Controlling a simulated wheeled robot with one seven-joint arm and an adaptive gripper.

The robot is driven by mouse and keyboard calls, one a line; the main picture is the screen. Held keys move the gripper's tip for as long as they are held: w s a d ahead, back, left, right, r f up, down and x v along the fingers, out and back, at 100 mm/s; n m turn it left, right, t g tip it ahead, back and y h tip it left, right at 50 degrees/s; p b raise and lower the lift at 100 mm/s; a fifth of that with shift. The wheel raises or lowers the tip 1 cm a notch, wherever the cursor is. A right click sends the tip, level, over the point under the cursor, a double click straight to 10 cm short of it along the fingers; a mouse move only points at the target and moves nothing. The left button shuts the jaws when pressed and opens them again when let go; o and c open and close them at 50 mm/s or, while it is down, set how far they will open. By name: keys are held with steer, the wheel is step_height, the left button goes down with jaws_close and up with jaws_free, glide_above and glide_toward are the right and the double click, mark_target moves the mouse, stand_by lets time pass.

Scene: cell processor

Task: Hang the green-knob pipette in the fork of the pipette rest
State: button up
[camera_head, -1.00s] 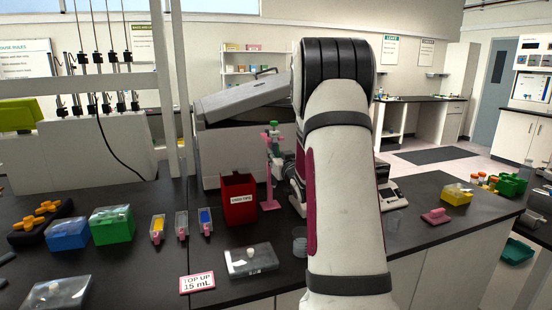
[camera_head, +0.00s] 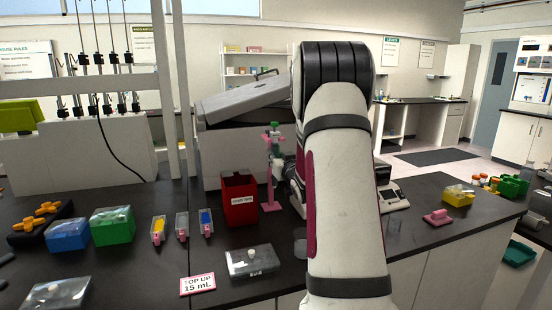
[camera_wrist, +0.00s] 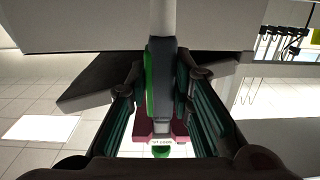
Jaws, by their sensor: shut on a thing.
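The pipette with the green knob (camera_head: 274,126) stands roughly upright at the pink pipette rest (camera_head: 268,192), near its top. In the wrist view its grey and green body (camera_wrist: 160,82) lies between the two fingers of my gripper (camera_wrist: 164,78), which is shut on it. The green knob shows at the lower middle of that view, beside a dark pink piece with a small white label. My arm hides most of the gripper in the head view. I cannot tell whether the pipette touches the fork.
A red used-tips bin (camera_head: 240,212) stands just left of the rest. A large grey machine (camera_head: 235,120) is close behind. A clear-lidded box (camera_head: 250,262) and a small sign (camera_head: 198,284) lie in front. Bare black bench lies between the bin and box.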

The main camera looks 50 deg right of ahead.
steer(key=shift+f, duration=0.2)
steer(key=o, duration=0.8)
steer(key=v, duration=1.2)
